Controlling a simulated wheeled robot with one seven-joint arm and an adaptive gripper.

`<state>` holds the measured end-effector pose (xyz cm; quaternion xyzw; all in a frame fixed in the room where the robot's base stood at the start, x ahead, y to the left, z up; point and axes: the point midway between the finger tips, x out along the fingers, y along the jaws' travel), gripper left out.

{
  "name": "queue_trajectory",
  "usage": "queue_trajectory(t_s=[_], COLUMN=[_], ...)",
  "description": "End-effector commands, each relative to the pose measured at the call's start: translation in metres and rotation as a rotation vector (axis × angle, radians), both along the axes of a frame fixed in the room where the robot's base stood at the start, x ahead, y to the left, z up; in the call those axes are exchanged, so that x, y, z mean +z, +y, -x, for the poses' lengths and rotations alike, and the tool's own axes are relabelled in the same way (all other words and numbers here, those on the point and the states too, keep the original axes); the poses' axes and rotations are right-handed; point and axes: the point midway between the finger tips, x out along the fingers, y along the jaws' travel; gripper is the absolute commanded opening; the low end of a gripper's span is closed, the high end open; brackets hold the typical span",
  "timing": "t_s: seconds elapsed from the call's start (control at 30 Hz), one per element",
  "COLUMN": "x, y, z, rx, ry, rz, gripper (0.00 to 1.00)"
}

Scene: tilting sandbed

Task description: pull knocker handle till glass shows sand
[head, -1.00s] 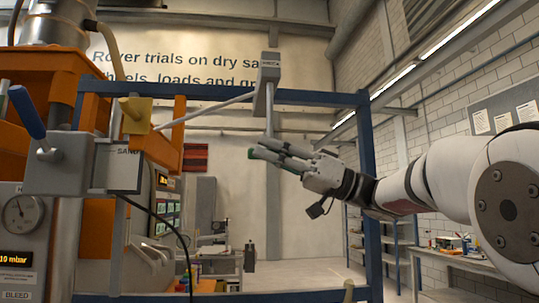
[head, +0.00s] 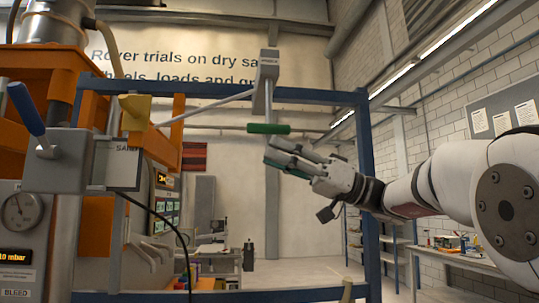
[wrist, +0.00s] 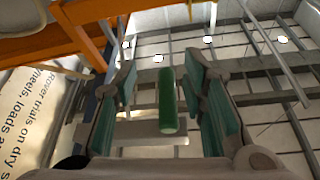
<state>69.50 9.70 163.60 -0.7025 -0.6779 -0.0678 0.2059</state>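The green knocker handle (head: 268,128) is a short horizontal grip. In the wrist view the handle (wrist: 167,100) shows between the two spread teal finger pads, with clear space on both sides. My gripper is open and holds nothing. A grey housing labelled SAND (head: 124,165) stands at the left. I cannot make out sand in a glass.
A blue lever (head: 27,108), a pressure gauge (head: 21,211) and orange framework (head: 40,62) fill the left. The blue frame's right post (head: 368,200) stands behind my wrist. A workbench (head: 460,260) is at the far right. Open air surrounds the handle.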

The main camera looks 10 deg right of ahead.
Motion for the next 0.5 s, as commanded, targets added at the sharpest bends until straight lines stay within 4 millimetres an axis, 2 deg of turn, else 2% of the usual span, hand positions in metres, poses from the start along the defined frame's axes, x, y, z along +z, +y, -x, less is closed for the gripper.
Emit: queue_trajectory(t_s=[0.1,0.3,0.5], x=[-0.01,-0.025,-0.035], y=[-0.025,-0.061,-0.084], z=[0.001,0.004,0.006], rx=[-0.004,-0.003,-0.001], ry=[0.003,0.002,0.002], rz=[0.0,0.001,0.0], gripper=[0.38,0.38,0.38])
